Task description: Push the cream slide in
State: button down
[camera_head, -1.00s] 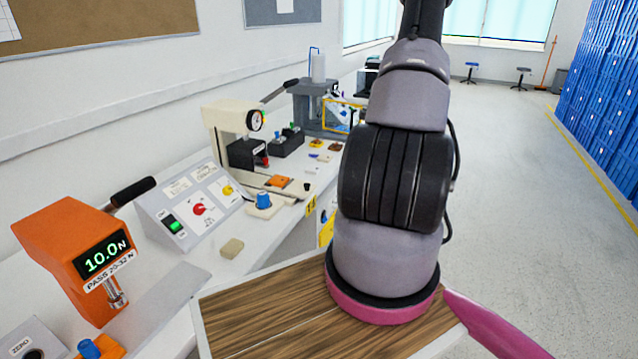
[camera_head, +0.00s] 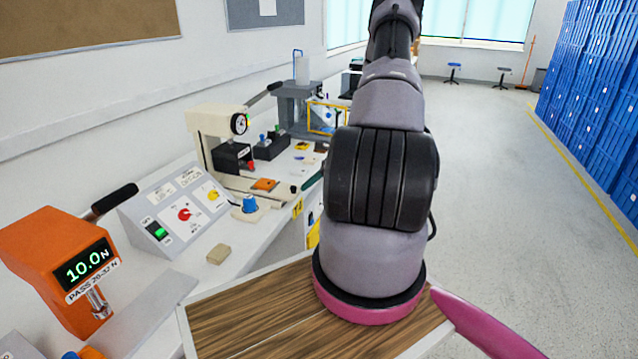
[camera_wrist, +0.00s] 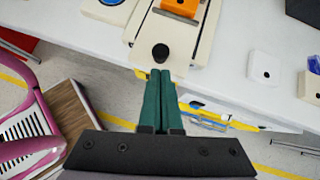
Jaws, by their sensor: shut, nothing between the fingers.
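The cream slide (camera_wrist: 172,35) lies at the top of the wrist view, with an orange block (camera_wrist: 180,7) farther back on it and a round black knob (camera_wrist: 160,52) at its near end. In the head view the slide (camera_head: 276,192) sticks out from the cream press (camera_head: 216,125) toward the bench's front edge. My gripper (camera_wrist: 161,73) is shut and empty; its green fingers point at the knob, their tips just short of it or touching, I cannot tell. In the head view the green fingertips (camera_head: 312,182) show just right of the knob (camera_head: 294,189).
A sloped control panel (camera_head: 180,210), a blue rotary knob (camera_head: 250,204), a beige block (camera_head: 219,254) and an orange force gauge (camera_head: 60,270) stand on the white bench left of my arm. Open floor lies right.

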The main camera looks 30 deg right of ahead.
aim_at(267, 181)
jog(key=shift+w+a, duration=0.3)
jog(key=shift+a, duration=0.05)
jog(key=shift+a, duration=0.1)
jog(key=w+a, duration=0.2)
jog(key=w, duration=0.1)
jog(key=w+a, duration=0.5)
jog(key=w, duration=0.2)
jog(key=shift+a, duration=0.25)
jog(key=shift+w+a+r, duration=0.1)
jog(key=shift+w+a, duration=0.1)
jog(key=shift+w, duration=0.1)
jog(key=shift+a, duration=0.1)
jog(key=shift+s+d, duration=0.15)
jog(key=shift+d, duration=0.1)
jog(key=s+d, duration=0.1)
jog(key=d, duration=0.1)
jog(key=s+d+r, duration=0.1)
jog(key=s+d, duration=0.1)
jog(key=v, duration=0.8)
jog(key=shift+d, duration=0.25)
